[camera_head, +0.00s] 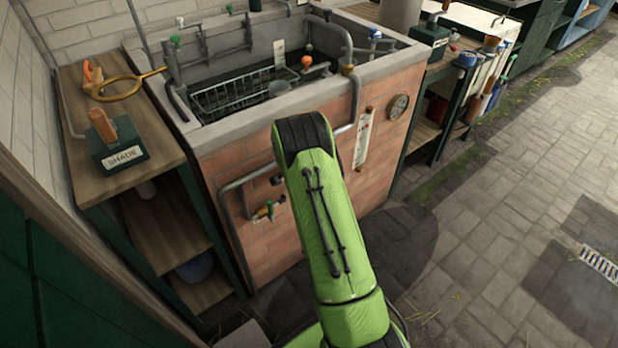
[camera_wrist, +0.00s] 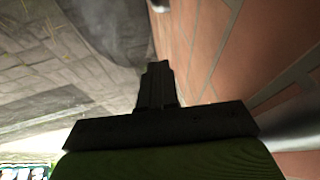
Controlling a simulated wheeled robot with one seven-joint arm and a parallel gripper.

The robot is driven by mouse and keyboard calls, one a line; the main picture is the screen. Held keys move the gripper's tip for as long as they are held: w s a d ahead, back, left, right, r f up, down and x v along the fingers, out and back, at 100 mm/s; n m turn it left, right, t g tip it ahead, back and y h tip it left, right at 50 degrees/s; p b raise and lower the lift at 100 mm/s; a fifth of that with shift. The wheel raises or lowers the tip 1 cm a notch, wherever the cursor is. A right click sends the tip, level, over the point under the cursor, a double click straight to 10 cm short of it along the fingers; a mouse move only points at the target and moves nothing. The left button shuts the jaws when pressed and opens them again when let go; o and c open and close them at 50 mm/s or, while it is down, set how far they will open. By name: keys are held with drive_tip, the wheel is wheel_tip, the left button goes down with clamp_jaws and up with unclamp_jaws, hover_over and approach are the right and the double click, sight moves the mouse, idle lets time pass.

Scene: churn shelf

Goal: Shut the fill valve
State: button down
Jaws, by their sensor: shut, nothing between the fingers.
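The brick trough (camera_head: 250,165) stands in the middle of the head view. A small brass tap (camera_head: 264,212) with a green and orange-red part sits low on its front wall, on a grey pipe. A blue-topped valve (camera_head: 375,35) stands at its back right rim, and a green-topped fitting (camera_head: 176,42) at its back left. I cannot tell which is the fill valve. My gripper (camera_wrist: 157,68) shows in the wrist view with its dark fingers together and empty, beside the brick wall (camera_wrist: 225,55). In the head view my green arm hides it.
A wire basket (camera_head: 240,92) and an orange ball (camera_head: 307,61) are in the trough. A wooden shelf unit (camera_head: 145,85) with a "SHADE" block (camera_head: 122,155) stands left.

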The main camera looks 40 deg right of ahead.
drive_tip(key=shift+r, duration=0.1)
idle(0.3)
drive_tip(key=p+v, duration=0.4)
drive_tip(key=v, duration=1.1)
drive_tip(key=shift+r+p, duration=0.25)
drive_tip(key=shift+p, duration=0.1)
drive_tip(key=shift+a, duration=0.1)
